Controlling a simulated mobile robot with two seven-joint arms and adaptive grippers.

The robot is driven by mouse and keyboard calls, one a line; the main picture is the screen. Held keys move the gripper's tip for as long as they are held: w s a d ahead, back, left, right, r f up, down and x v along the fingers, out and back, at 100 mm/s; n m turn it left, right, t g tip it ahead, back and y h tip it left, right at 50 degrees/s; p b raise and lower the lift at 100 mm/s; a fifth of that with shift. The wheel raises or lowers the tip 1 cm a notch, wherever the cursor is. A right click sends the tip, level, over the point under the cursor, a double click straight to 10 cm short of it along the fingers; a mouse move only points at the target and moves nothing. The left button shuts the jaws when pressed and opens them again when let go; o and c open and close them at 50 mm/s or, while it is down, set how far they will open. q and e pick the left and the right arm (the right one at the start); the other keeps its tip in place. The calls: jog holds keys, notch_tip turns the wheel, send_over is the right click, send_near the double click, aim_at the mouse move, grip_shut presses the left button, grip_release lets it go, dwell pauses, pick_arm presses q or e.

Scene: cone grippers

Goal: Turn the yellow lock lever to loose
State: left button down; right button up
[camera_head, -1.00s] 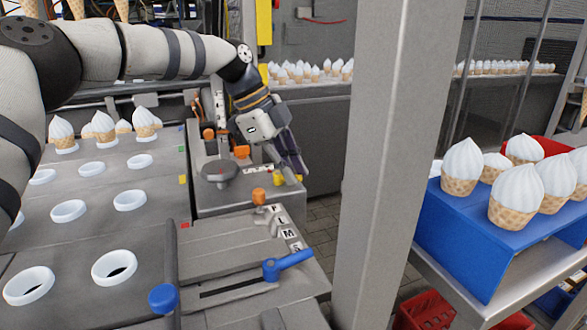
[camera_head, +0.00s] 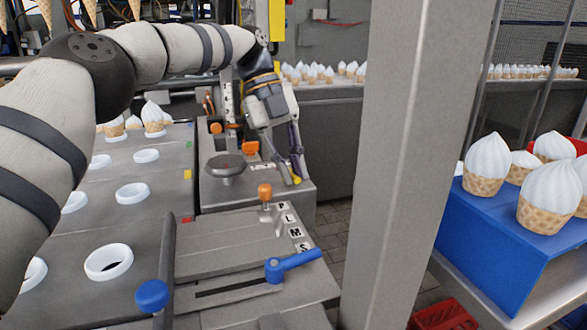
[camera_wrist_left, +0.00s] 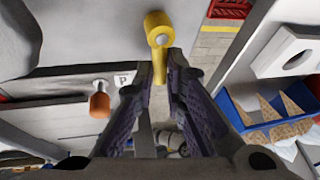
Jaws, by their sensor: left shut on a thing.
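The yellow lock lever (camera_head: 297,180) is at the front right corner of the grey machine block, small and partly hidden by my gripper in the head view. In the left wrist view the lever (camera_wrist_left: 158,36) shows as a round yellow hub with a short arm reaching down between the fingers. My left gripper (camera_head: 297,168) points down at it, with its dark purple finger pads on both sides of the lever arm in the left wrist view (camera_wrist_left: 160,75). It is shut on the lever. Any mark for loose at the lever cannot be read. My right gripper is not in view.
A blue lever (camera_head: 292,263) and an orange knob (camera_head: 264,192) by a letter scale are in front. A grey post (camera_head: 400,150) stands right of the machine. A blue stand (camera_head: 500,235) holds ice cream cones.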

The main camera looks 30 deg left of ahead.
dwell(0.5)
pick_arm(q)
jog(key=c, duration=1.7)
grip_release()
jog(key=shift+o, duration=0.2)
